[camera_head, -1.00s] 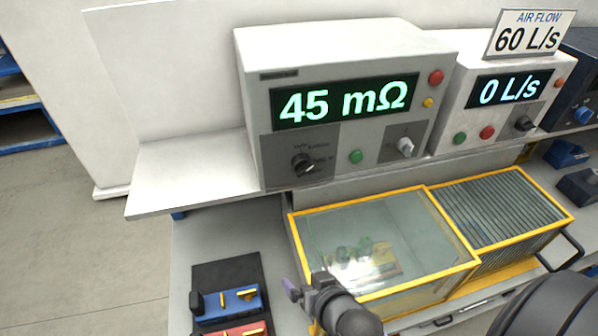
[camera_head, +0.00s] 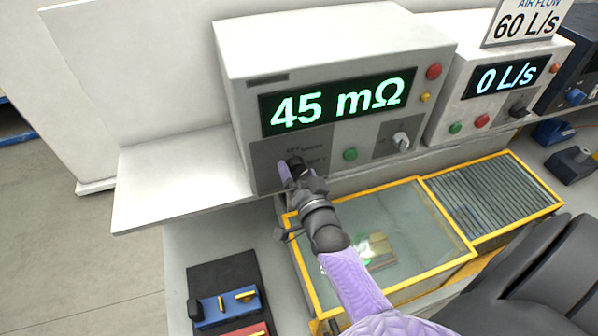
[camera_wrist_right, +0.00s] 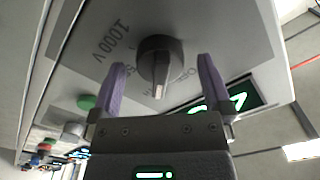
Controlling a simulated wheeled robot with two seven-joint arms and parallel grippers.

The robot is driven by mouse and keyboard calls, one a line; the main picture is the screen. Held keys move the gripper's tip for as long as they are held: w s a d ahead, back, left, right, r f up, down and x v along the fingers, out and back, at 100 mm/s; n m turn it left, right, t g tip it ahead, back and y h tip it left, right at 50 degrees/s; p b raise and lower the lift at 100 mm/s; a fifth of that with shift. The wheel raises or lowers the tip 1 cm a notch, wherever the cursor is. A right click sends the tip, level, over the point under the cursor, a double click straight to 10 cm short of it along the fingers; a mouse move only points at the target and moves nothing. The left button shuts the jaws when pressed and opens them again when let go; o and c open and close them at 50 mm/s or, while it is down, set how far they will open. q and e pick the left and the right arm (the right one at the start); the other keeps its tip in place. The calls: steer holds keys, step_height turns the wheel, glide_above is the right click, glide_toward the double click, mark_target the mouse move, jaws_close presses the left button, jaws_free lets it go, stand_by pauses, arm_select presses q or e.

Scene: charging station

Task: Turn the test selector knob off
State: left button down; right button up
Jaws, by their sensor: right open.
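The test selector knob (camera_wrist_right: 160,62) is a black knob with a pale pointer on the tester's grey lower panel. In the head view the tester (camera_head: 330,60) reads 45 mΩ, and my right gripper (camera_head: 292,170) covers most of the knob at its lower left. In the wrist view my right gripper (camera_wrist_right: 160,85) is open, with one purple finger on each side of the knob. A gap shows between each finger and the knob. The pointer faces toward the gripper's palm; a "1000 V" mark lies beside it. My left gripper is not in view.
A green button (camera_head: 350,154) and a grey knob (camera_head: 401,141) sit right of the selector. A yellow-framed glass case (camera_head: 440,212) stands below, under my right arm. The air flow unit (camera_head: 508,90) stands at right. Blue and red items lie at lower left.

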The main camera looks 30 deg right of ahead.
steer(key=c, duration=1.3)
steer(key=shift+o, duration=0.2)
steer(key=n+p, duration=0.1)
steer(key=n, duration=0.3)
steer(key=shift+n, duration=0.3)
steer(key=n, duration=0.5)
steer(key=shift+n, duration=0.3)
steer(key=o, duration=1.3)
steer(key=shift+c, duration=0.2)
